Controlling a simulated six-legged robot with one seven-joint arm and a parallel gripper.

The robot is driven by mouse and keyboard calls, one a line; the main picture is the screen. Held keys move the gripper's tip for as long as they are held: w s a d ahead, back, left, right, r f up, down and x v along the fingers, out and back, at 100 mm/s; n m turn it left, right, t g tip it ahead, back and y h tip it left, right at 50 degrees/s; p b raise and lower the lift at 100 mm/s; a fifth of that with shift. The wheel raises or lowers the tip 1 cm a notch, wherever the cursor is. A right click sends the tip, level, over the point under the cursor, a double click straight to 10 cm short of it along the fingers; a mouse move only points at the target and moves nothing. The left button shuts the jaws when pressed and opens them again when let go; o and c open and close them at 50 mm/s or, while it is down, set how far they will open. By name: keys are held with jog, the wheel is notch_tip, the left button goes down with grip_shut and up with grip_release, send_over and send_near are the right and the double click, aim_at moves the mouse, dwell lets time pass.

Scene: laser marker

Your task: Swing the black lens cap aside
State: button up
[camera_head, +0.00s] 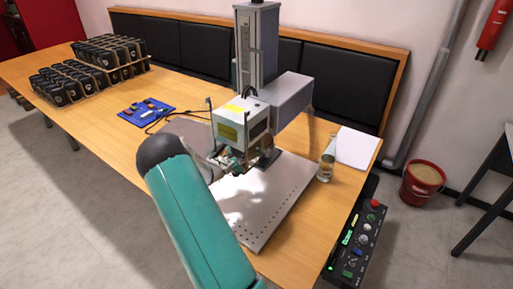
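The laser marker (243,122) stands on the wooden table, with a grey column behind its boxy head. A small dark shape (267,159) shows below and to the right of the head; I cannot tell whether it is the black lens cap. My gripper (232,162) is just under the head, at the end of my teal arm. It is small and partly hidden by the arm, so its fingers are not clear. I cannot tell whether it touches the cap.
A perforated metal plate (262,222) lies under the head. A glass bottle (327,160) and white paper (356,148) are to the right. A control box (357,243) sits at the table's right edge. Black items in racks (92,68) and a blue board (146,112) are left.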

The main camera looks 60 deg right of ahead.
jog(key=v, duration=1.4)
jog(key=shift+r, duration=0.15)
